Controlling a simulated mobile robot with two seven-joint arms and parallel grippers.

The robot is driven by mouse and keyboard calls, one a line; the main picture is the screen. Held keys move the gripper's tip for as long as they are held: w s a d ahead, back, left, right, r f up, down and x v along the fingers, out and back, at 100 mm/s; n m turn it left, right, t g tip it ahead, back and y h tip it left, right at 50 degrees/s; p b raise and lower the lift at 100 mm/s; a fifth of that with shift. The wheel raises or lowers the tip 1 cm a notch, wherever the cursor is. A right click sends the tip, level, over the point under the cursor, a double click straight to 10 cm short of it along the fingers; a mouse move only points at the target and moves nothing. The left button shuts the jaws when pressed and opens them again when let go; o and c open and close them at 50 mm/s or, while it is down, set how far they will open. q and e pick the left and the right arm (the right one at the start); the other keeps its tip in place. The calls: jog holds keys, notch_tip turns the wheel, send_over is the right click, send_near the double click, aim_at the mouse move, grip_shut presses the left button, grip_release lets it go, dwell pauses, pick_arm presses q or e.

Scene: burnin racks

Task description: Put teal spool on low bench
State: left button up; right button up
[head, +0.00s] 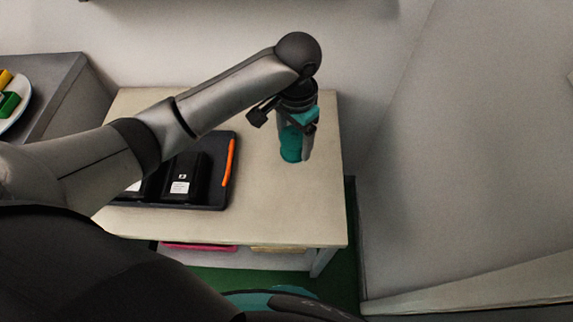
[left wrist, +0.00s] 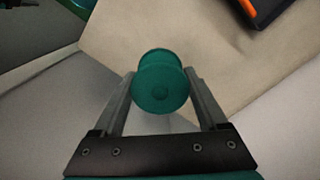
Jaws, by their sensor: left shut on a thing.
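The teal spool (head: 291,145) is between the fingers of my left gripper (head: 296,150), over the right part of the low bench (head: 262,210). In the left wrist view the spool (left wrist: 160,82) shows end-on between the two fingertips of the left gripper (left wrist: 160,92), which is shut on it. The pale bench top (left wrist: 215,50) shows behind it. I cannot tell whether the spool touches the bench top. My right gripper is not in view.
A dark tray (head: 215,195) with black boxes (head: 186,180) and an orange strip (head: 229,163) lies on the bench's left part. A grey surface (head: 60,85) with a plate (head: 22,108) stands at the far left. Walls stand behind and to the right. Bare bench top surrounds the gripper.

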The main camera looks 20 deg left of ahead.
pick_arm(q)
notch_tip(320, 180, down, 11)
jog(key=b, duration=0.2)
jog(key=shift+f+b, duration=0.15)
jog(key=shift+b, duration=0.2)
jog(key=shift+f+b, duration=0.65)
jog(key=shift+f, duration=1.35)
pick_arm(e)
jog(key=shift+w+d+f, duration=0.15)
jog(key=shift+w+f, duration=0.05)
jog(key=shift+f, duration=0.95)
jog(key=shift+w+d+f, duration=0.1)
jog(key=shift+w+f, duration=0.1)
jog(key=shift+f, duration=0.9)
pick_arm(q)
jog(key=shift+f, duration=0.15)
jog(key=o, duration=1.4)
notch_tip(320, 180, up, 12)
jog(key=p, duration=0.3)
jog(key=shift+p, duration=0.3)
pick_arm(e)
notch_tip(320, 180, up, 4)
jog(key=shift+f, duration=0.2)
